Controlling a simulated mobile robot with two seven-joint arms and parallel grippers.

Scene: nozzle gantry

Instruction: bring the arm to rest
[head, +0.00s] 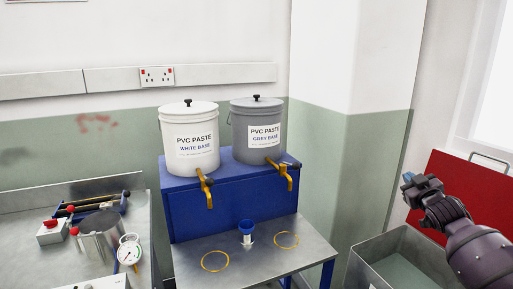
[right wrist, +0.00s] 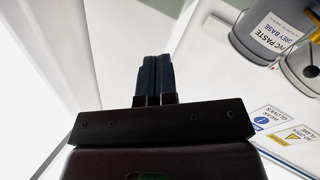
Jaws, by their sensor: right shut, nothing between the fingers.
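My right gripper (head: 409,179) is at the right of the head view, raised above a grey metal bin and in front of a red panel. In the right wrist view its two dark fingers (right wrist: 153,78) are together with nothing between them. It touches nothing that I can see. My left gripper is not in view.
A white paste bucket (head: 189,140) and a grey one (head: 257,135) stand on a blue stand (head: 205,220) with yellow taps. The grey bin (head: 367,272) and red panel (head: 490,195) are near my right arm.

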